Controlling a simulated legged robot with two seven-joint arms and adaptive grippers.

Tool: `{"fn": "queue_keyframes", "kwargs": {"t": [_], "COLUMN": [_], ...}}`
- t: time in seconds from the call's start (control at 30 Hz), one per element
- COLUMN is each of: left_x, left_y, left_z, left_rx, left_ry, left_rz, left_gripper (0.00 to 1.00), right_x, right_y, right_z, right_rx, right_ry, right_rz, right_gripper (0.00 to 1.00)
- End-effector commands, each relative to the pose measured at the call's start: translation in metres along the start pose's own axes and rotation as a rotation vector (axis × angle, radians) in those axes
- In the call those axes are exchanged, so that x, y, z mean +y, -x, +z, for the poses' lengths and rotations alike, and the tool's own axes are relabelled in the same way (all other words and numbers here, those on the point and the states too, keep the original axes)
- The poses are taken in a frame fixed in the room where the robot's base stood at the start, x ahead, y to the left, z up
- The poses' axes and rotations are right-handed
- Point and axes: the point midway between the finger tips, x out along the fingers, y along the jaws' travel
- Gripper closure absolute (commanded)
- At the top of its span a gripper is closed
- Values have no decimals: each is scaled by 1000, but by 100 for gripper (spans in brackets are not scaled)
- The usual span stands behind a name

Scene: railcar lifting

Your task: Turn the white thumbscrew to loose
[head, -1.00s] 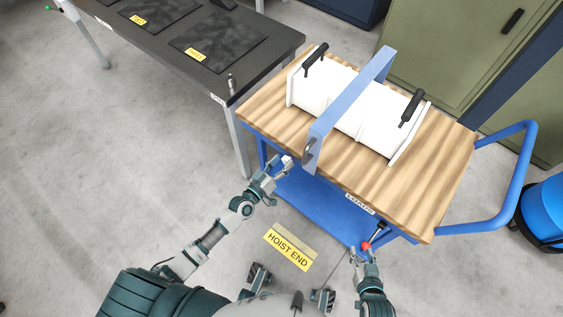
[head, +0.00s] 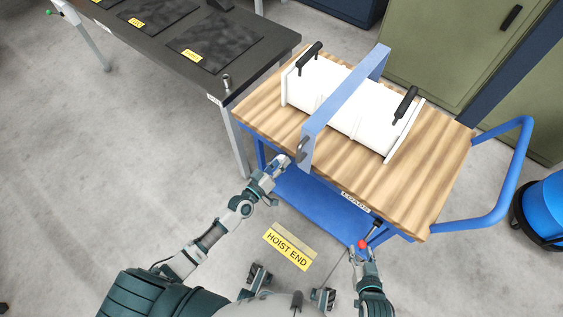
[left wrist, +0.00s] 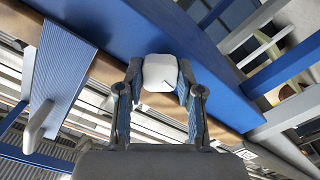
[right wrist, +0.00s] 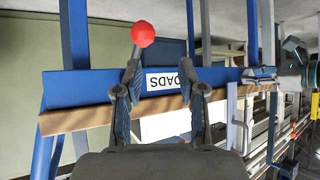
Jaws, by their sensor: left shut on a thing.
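The white thumbscrew (left wrist: 160,72) shows in the left wrist view as a rounded block between the two fingers, with a thin dark line on its face. My left gripper (left wrist: 160,88) is shut on it, a finger on each side. In the head view my left gripper (head: 281,161) is at the cart's near side, beside the lower end of the blue bar; it mostly hides the thumbscrew there. My right gripper (right wrist: 162,95) is open by the red-knobbed lever (right wrist: 143,36), its left finger overlapping the lever's shaft. I cannot tell whether they touch.
The wood-topped blue cart (head: 440,185) carries a white cylinder-like part (head: 350,100) with black handles, under the blue bar (head: 345,92). A dark bench (head: 265,50) stands at upper left, a blue barrel (head: 545,210) at right. Floor at left is clear.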

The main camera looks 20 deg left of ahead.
Motion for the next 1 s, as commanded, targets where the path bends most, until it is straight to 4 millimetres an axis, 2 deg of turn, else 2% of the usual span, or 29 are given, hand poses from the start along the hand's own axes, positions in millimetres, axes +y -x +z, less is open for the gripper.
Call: {"fn": "queue_keyframes", "kwargs": {"t": [0.1,0.13,0.2,0.23,0.53,0.63,0.77,1.0], "left_x": [0,0,0,1,2,2,0,-2], "left_y": [0,0,0,0,0,7,30,84], "left_z": [-3,-3,-3,-2,0,1,0,0], "left_rx": [6,6,5,5,0,-2,-2,-3], "left_ry": [0,0,-1,-1,-2,-2,-2,-1], "left_rz": [2,2,3,3,3,2,2,2], "left_gripper": [99,61,44,39,39,39,39,39], "right_x": [1,1,1,1,1,1,0,0], "right_y": [0,0,0,0,1,1,1,1], "right_z": [0,0,0,0,-3,-3,-2,-1], "right_rx": [0,0,0,0,7,7,5,3], "right_ry": [3,4,5,5,3,2,2,2], "right_rz": [1,1,1,1,1,0,1,0], "right_gripper": [60,60,60,60,60,60,60,60]}}
